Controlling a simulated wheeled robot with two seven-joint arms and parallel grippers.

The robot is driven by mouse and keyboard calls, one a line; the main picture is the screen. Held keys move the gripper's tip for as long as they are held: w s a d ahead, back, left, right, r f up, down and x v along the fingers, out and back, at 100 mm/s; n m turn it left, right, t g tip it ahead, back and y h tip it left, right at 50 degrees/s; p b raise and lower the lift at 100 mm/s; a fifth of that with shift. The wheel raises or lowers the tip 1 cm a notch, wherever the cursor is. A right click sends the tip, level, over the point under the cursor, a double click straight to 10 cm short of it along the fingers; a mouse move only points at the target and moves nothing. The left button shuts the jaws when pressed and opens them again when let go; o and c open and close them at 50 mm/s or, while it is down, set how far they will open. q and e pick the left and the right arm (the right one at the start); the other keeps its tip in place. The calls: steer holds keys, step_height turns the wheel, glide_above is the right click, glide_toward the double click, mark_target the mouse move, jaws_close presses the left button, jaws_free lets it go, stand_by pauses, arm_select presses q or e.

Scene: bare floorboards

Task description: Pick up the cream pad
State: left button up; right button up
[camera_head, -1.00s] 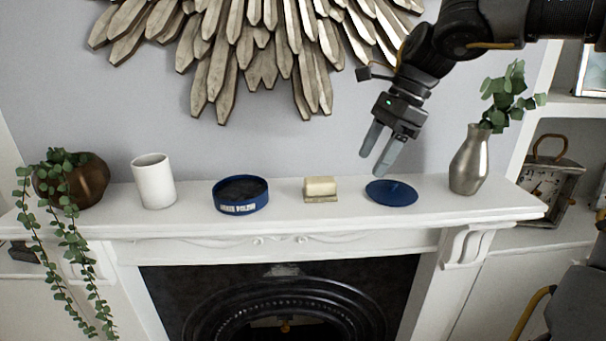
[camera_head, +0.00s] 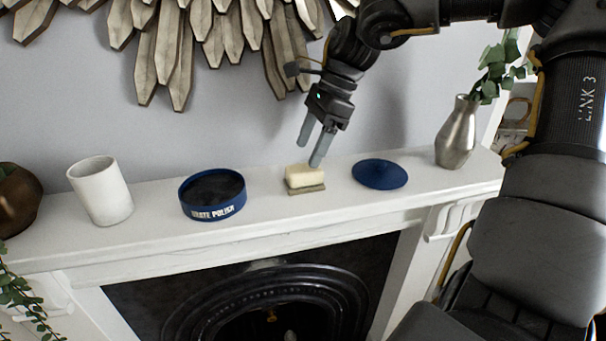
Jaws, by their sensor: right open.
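The cream pad (camera_head: 303,175) is a small pale block resting on a thin greyish-beige base (camera_head: 306,189) on the white mantelpiece, between a blue tin and a blue lid. My right gripper (camera_head: 311,151) comes down from the upper right. Its two grey fingers are apart and empty, with the tips just above and behind the pad. A small gap seems to show between the tips and the pad; contact cannot be told for certain. My left gripper is not in view.
The open blue polish tin (camera_head: 212,196) stands left of the pad, the blue lid (camera_head: 380,174) right. A white cup (camera_head: 101,191), a silver vase (camera_head: 457,135) and a brown pot (camera_head: 17,200) also stand on the mantelpiece (camera_head: 262,212). A wooden sunburst ornament (camera_head: 215,30) hangs behind.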

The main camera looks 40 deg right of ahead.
mark_target(305, 168)
steer(key=shift+s+a+f, duration=0.1)
steer(key=shift+s, duration=0.05)
steer(key=shift+s+a+f+p, duration=0.1)
steer(key=shift+a+f+p, duration=0.15)
steer(key=shift+p, duration=0.15)
steer(key=x, duration=0.1)
steer(key=p+x, duration=0.1)
steer(key=x, duration=0.1)
steer(key=shift+s+f+p, duration=0.1)
steer(key=shift+f+p, duration=0.25)
steer(key=shift+a+f, duration=0.15)
steer(key=shift+f, duration=0.25)
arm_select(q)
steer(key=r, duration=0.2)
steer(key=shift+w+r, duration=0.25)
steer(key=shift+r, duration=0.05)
arm_select(e)
steer(key=c, duration=1.1)
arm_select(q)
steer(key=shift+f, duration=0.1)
